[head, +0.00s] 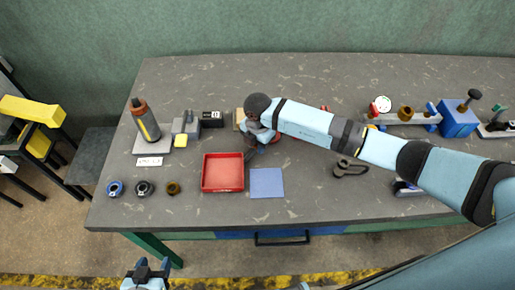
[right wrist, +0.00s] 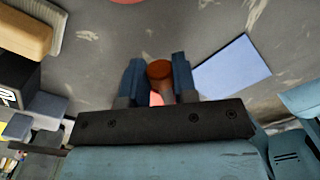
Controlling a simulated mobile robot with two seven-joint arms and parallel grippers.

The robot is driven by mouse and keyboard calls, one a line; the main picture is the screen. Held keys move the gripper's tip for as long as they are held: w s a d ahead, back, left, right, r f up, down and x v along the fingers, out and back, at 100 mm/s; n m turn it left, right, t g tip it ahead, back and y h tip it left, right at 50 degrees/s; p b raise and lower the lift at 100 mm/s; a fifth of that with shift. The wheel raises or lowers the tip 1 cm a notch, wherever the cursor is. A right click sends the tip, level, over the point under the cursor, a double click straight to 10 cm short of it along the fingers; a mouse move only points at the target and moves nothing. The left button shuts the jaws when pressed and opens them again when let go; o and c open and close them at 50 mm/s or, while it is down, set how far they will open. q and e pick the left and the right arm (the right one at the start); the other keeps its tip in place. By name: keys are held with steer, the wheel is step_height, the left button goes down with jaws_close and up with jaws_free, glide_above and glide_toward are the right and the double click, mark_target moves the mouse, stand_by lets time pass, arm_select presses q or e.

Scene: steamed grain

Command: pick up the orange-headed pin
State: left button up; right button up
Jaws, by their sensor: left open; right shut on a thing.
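The orange-headed pin shows in the right wrist view as a round orange-brown head (right wrist: 160,70) between the two blue fingers. My right gripper (right wrist: 157,82) is shut on it. The pin's lower part is hidden by the gripper body in the wrist view. My left gripper (head: 148,271) is open and empty, low in the head view, in front of the table.
A red tray (head: 223,189) and a blue mat (head: 267,183) lie near the front middle. Several rings (head: 145,188) lie at the front left. A blue block device (head: 458,120) stands at the right.

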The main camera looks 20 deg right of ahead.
arm_select(q)
step_height(320, 180, down, 2)
steer(key=shift+b, duration=1)
arm_select(e)
step_height(320, 180, up, 17)
steer(key=shift+r, duration=0.15)
